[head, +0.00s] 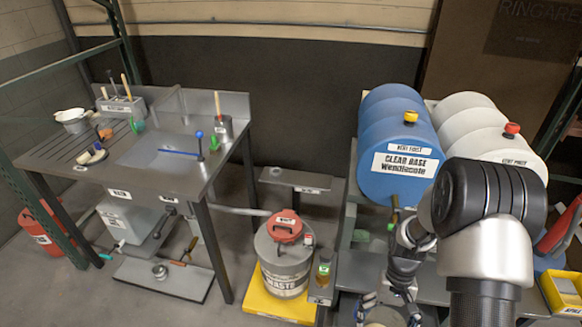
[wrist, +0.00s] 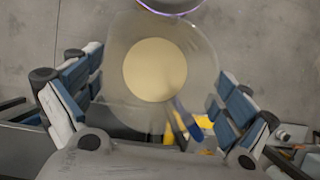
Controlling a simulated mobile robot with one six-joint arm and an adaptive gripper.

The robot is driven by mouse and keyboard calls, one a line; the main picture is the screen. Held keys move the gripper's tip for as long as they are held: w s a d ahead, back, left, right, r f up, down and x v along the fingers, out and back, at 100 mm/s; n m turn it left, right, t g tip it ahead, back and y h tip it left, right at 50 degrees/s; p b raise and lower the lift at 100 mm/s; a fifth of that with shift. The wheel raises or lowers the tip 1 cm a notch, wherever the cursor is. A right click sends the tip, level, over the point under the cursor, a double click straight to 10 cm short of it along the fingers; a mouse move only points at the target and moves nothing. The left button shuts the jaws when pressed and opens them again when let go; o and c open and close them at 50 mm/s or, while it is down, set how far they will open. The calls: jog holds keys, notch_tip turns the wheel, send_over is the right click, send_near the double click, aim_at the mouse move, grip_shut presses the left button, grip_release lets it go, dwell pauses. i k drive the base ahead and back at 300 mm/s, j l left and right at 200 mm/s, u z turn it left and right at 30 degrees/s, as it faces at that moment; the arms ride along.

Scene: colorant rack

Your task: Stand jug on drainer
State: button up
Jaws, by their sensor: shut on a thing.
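The jug (wrist: 155,70) fills the middle of the wrist view, seen end-on as a translucent grey round body with a cream disc inside. My gripper (wrist: 155,105) is shut on it, with a blue-grey padded finger on either side. In the head view my gripper (head: 388,305) is low at the bottom edge, and only a little of the jug (head: 382,320) shows between the fingers. The ribbed drainer (head: 62,152) is on the metal bench at the far left, well away from my gripper. A white pot, a brush and small items stand on or beside it.
The bench (head: 165,170) also holds tools and a blue-knobbed rod. A grey waste drum (head: 284,262) on a yellow base stands between bench and arm. Blue (head: 400,150) and white (head: 490,130) drums lie on the rack behind my arm.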

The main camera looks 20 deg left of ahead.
aim_at(81, 151)
jog(key=j+u, duration=0.1)
jog(key=j, duration=1.45)
jog(key=i+j+u, duration=0.15)
jog(key=j, duration=1.35)
jog(key=j+u, duration=0.15)
jog(key=j, duration=0.65)
jog(key=i+j, duration=0.1)
jog(key=j, duration=0.25)
jog(key=i+j+u, duration=0.1)
jog(key=j, duration=0.3)
jog(key=i+j, duration=0.1)
jog(key=j, duration=0.25)
jog(key=i+j, duration=0.1)
jog(key=j, duration=0.25)
jog(key=i+j+u, duration=0.1)
jog(key=j, duration=0.25)
